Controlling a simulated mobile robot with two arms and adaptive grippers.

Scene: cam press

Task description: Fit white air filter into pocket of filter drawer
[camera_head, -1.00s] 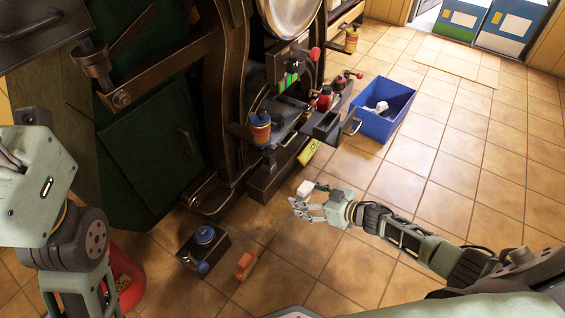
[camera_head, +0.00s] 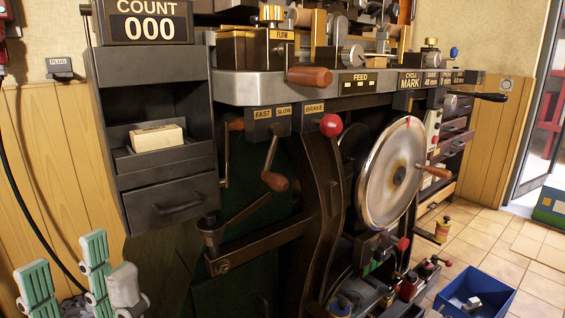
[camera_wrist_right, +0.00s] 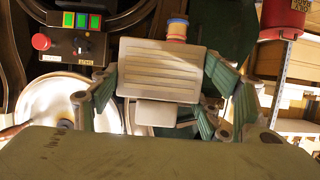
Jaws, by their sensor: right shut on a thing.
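In the right wrist view, my right gripper (camera_wrist_right: 165,100) is shut on the white air filter (camera_wrist_right: 172,70), a pale block with a ribbed face, held between its green-padded fingers. The right gripper is outside the head view. In the head view, a cream-white block (camera_head: 157,137) sits on a dark pulled-out tray (camera_head: 165,160) in the grey cabinet under the counter; I cannot tell if this tray is the filter drawer. My left gripper (camera_head: 80,270) is at the lower left, below the cabinet, its fingers spread and empty.
A closed drawer with a handle (camera_head: 180,207) is below the tray. To the right are crank handles (camera_head: 273,181), a red brake knob (camera_head: 331,125) and a large metal disc (camera_head: 390,173). A blue bin (camera_head: 474,296) stands on the tiled floor at the right.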

